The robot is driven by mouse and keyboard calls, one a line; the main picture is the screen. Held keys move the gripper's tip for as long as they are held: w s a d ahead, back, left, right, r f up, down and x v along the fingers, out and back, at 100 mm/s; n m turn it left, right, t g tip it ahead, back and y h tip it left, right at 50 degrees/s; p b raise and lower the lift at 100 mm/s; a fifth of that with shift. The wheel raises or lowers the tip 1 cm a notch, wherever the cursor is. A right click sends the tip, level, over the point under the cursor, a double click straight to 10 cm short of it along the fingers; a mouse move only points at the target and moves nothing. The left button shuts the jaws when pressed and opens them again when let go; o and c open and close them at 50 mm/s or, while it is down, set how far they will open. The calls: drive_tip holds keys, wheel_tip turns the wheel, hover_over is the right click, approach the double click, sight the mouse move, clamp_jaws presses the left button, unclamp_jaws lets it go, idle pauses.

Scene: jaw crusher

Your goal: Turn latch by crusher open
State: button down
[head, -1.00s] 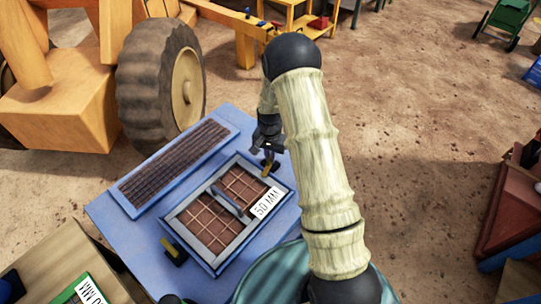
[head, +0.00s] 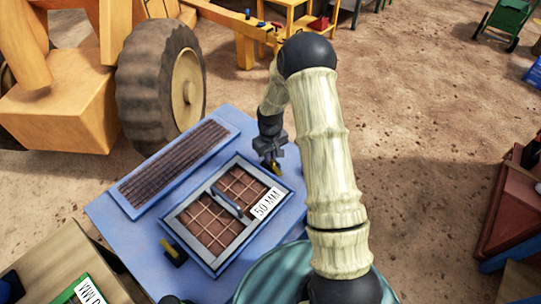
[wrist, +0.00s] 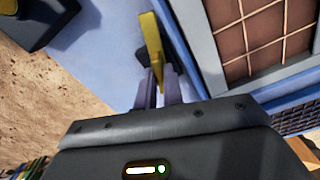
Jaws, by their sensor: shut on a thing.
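The screen panel (head: 212,215) with a blue-grey frame, brown mesh, a bar handle and a "50 MM" label lies on the blue crusher deck (head: 125,225). A yellow latch (head: 276,168) sits by its far right corner. My gripper (head: 272,158) is down at this latch, its jaws shut on it. In the wrist view the yellow latch (wrist: 152,45) stands between the two fingers (wrist: 158,88), beside the panel's frame (wrist: 198,45). The lower part of the latch is hidden by the fingers. A second yellow and black latch (head: 173,250) sits at the panel's near left side.
A long dark grate (head: 175,165) lies on the deck left of the panel. A large wheel (head: 165,85) stands behind it. A crate with a green-framed panel (head: 80,291) is at lower left. Open dirt ground (head: 420,120) lies to the right.

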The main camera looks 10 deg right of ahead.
drive_tip(key=shift+n, duration=1.7)
drive_tip(key=c, duration=1.5)
unclamp_jaws()
wheel_tip(320, 180, up, 17)
drive_tip(key=shift+r+b, duration=0.2)
drive_tip(key=shift+b, duration=0.15)
